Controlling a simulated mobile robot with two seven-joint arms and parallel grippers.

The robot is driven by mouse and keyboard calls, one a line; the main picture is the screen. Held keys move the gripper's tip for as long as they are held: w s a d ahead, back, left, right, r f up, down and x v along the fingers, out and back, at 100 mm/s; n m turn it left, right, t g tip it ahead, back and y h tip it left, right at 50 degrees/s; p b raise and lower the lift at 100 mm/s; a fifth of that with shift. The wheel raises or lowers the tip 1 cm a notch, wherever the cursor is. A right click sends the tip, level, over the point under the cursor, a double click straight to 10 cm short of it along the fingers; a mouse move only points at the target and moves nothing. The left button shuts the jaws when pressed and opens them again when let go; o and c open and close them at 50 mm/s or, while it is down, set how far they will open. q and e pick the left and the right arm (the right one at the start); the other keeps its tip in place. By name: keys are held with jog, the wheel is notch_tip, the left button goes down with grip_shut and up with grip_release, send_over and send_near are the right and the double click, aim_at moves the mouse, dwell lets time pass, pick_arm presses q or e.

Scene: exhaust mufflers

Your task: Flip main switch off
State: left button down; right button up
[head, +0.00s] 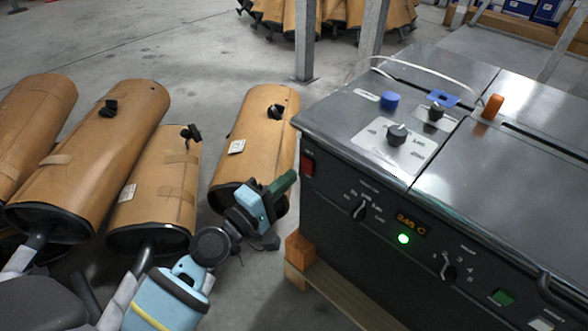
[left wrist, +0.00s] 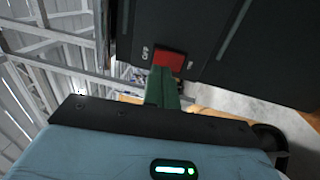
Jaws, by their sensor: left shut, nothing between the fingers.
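The red main switch (head: 308,166) sits at the upper left of the dark machine's front panel. It also shows in the left wrist view (left wrist: 170,59), with small white lettering beside it, too blurred to read. My left gripper (head: 291,176) has green fingers, shut with nothing between them. Its tips are right by the switch, at its left in the head view. In the left wrist view the fingers (left wrist: 163,78) reach up to the switch's lower edge; I cannot tell whether they touch it. My right gripper is not in view.
The machine's front panel (head: 350,232) has a lit display (head: 411,224), a glowing green light (head: 404,239) and knobs. Its top (head: 480,160) carries more knobs and an orange part (head: 492,106). A wooden pallet (head: 340,295) lies below the machine.

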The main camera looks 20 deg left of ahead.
pick_arm(q)
jog(key=shift+x, duration=1.45)
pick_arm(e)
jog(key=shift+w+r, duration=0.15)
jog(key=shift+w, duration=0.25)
pick_arm(q)
jog(key=shift+w+r, duration=0.2)
jog(key=shift+s, duration=0.1)
jog(key=shift+s+f, duration=0.1)
jog(key=shift+s, duration=0.05)
send_near(305, 163)
jog(key=shift+s+a+f+b, duration=0.15)
jog(key=shift+s+f+b, duration=0.05)
jog(key=shift+s+b, duration=0.15)
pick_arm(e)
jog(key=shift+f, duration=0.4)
